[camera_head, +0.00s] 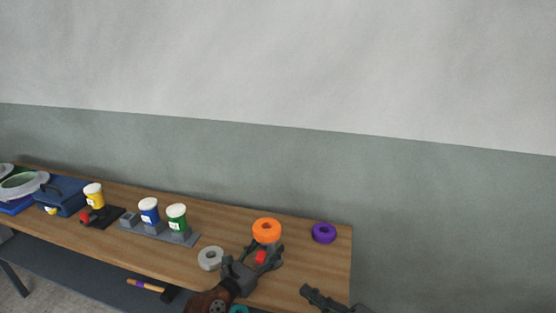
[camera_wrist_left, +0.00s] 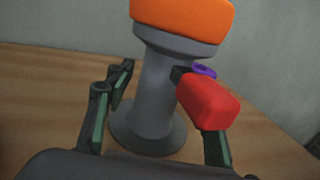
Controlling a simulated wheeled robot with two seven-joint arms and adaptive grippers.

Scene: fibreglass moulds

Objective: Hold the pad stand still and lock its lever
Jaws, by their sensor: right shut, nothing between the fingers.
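The pad stand (camera_wrist_left: 155,95) is a grey column on a round foot with an orange pad (camera_head: 267,229) on top. Its red lever (camera_wrist_left: 207,101) sticks out to the right below the pad in the left wrist view; the lever also shows in the head view (camera_head: 261,257). My left gripper (camera_head: 265,250) is open, with its fingers on either side of the column. The right finger is partly hidden behind the lever. I see no clear finger contact with the column. My right gripper (camera_head: 305,290) is shut and empty, to the right of the stand, near the table's front right corner.
A purple ring (camera_head: 324,233) lies right of the stand and a grey ring (camera_head: 210,258) lies left of it. Blue (camera_head: 149,211) and green (camera_head: 177,217) jars stand on a grey tray. A yellow jar (camera_head: 93,195) and blue box (camera_head: 62,196) are further left. The table (camera_head: 335,261) ends at the right.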

